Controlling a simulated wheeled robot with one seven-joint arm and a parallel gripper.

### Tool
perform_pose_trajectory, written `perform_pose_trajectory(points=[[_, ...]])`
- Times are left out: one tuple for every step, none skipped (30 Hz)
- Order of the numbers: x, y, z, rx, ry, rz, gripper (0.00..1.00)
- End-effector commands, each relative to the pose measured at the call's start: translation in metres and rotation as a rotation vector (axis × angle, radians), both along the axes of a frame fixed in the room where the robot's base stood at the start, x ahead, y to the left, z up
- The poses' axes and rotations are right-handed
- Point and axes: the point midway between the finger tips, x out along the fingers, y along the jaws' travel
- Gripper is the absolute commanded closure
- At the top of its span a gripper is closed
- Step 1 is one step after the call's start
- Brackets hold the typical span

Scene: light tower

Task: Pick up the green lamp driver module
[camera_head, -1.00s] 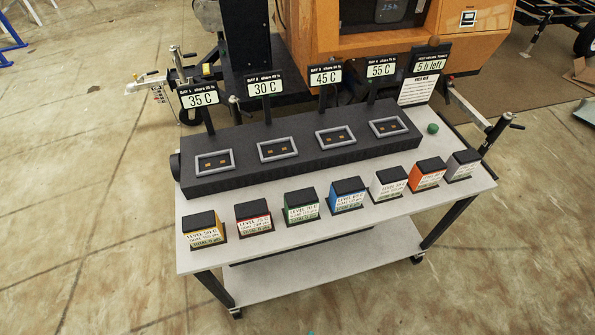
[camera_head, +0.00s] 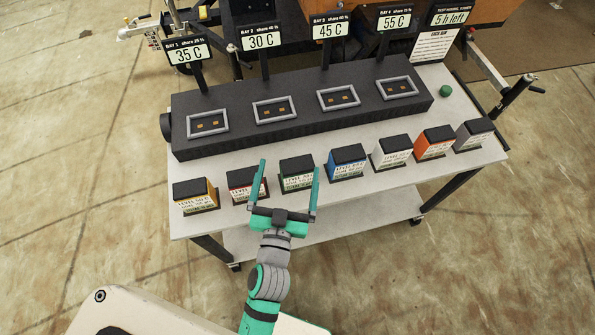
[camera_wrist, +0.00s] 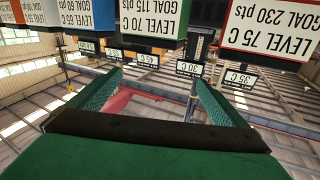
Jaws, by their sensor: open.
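The green lamp driver module (camera_head: 298,183), a black-topped block with a white label, stands in the front row on the cart. In the head view my gripper (camera_head: 289,168) is open, its two fingers on either side of the module in the picture. The depth gap between fingers and module is hard to tell. In the wrist view, which is upside down, the module's LEVEL 70 C label (camera_wrist: 152,20) is at the top, beyond the open fingers (camera_wrist: 157,78), with nothing between them.
The red module (camera_head: 246,186) stands left of the green one and the blue module (camera_head: 346,163) right. More modules line the row. A black housing (camera_head: 300,126) with several framed bays and temperature signs stands behind. A green button (camera_head: 445,91) is at the cart's right.

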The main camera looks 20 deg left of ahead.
Motion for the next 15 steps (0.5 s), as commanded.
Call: perform_pose_trajectory(points=[[0.017,0.012,0.016,-0.008,-0.038,0.03,0.03],[0.025,0.02,0.024,-0.016,-0.056,0.051,0.03],[0.034,0.031,0.035,-0.028,-0.081,0.078,0.03],[0.042,0.038,0.044,-0.038,-0.102,0.098,0.03],[0.048,0.046,0.052,-0.049,-0.121,0.121,0.03],[0.056,0.058,0.065,-0.065,-0.15,0.152,0.03],[0.061,0.066,0.073,-0.08,-0.171,0.174,0.03],[0.066,0.075,0.082,-0.096,-0.193,0.198,0.03],[0.071,0.086,0.094,-0.118,-0.223,0.23,0.03],[0.075,0.094,0.103,-0.137,-0.246,0.254,0.03],[0.078,0.103,0.112,-0.155,-0.269,0.279,0.03],[0.082,0.113,0.123,-0.184,-0.302,0.31,0.03],[0.084,0.122,0.132,-0.205,-0.325,0.337,0.03],[0.085,0.13,0.14,-0.229,-0.35,0.361,0.03],[0.087,0.141,0.15,-0.261,-0.383,0.395,0.03]])
